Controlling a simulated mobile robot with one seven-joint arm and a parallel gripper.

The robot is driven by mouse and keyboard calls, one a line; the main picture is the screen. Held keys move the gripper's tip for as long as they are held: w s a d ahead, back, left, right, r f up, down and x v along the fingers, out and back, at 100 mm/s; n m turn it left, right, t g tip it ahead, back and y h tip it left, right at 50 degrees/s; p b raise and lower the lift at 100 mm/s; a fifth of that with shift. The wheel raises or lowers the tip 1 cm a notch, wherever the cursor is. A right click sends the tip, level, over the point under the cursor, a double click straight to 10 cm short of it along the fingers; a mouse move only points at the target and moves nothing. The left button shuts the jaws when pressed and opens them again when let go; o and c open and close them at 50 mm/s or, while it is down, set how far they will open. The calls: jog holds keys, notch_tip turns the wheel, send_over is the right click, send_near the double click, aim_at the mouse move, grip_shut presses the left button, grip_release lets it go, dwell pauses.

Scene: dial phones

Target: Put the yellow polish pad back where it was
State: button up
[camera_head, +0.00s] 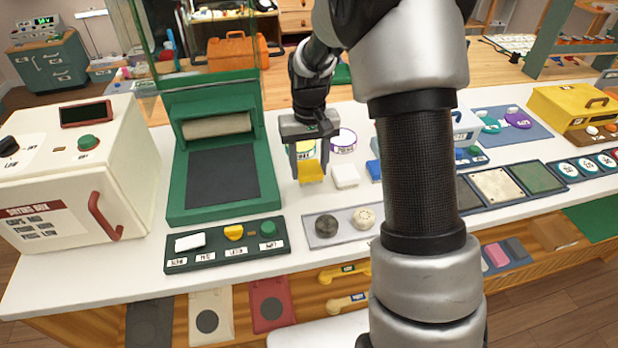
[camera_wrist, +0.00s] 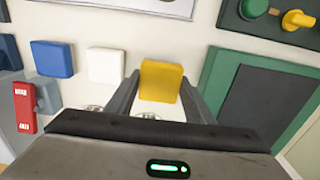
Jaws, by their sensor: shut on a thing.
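The yellow polish pad (camera_head: 312,172) is a small square block between the fingers of my gripper (camera_head: 309,163), which is shut on it. The wrist view also shows the yellow pad (camera_wrist: 161,81) between both fingers of my gripper (camera_wrist: 160,92). A white pad (camera_head: 345,176) lies on the white counter just right of it, and a blue pad (camera_head: 374,169) lies right of that. The wrist view shows the white pad (camera_wrist: 105,64) and blue pad (camera_wrist: 52,58) in a row with the yellow one. I cannot tell whether the yellow pad touches the counter.
A green press (camera_head: 222,150) stands left of my gripper. A dark green control strip (camera_head: 228,243) and a grey tray with two round knobs (camera_head: 340,224) lie in front. A purple-labelled tin (camera_head: 343,140) stands behind. Bare white counter (camera_head: 290,205) shows before the pad.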

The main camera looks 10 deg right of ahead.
aim_at(309, 167)
jog(key=shift+f, duration=1.7)
jog(key=shift+f+b, duration=0.2)
jog(key=shift+b, duration=0.15)
jog(key=o, duration=1)
jog(key=shift+r, duration=0.1)
